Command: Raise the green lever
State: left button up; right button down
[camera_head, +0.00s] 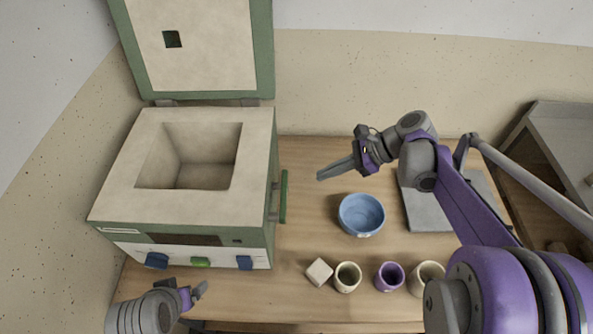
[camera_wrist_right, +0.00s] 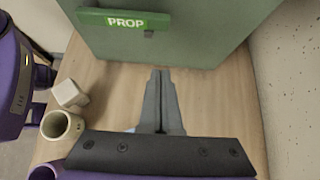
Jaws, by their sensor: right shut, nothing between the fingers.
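The green lever (camera_head: 283,197) is a bar on the right side wall of the green and cream kiln (camera_head: 120,190). In the right wrist view the green lever (camera_wrist_right: 125,22), marked PROP, shows at the top left against the green wall. My right gripper (camera_head: 320,177) is shut and empty, to the right of the lever and apart from it. Its fingertips (camera_wrist_right: 160,72) point toward the kiln wall. My left gripper (camera_head: 200,290) is at the lower left in front of the kiln; its finger gap is unclear.
The kiln lid (camera_head: 195,45) stands open at the back. A blue bowl (camera_head: 362,214) sits below my right gripper. A small cube (camera_head: 319,272), a cream cup (camera_head: 348,277), a purple cup (camera_head: 389,276) and another cream cup (camera_head: 427,278) line the front. A grey slab (camera_head: 428,215) lies right.

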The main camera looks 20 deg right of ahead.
aim_at(284, 195)
jog(key=shift+r, duration=0.1)
jog(key=w+a+f+p, duration=0.1)
jog(key=w+a+f, duration=0.1)
jog(key=a, duration=0.5)
jog(key=shift+a+f, duration=0.15)
jog(key=shift+a, duration=0.1)
dwell(0.4)
jog(key=shift+w, duration=0.15)
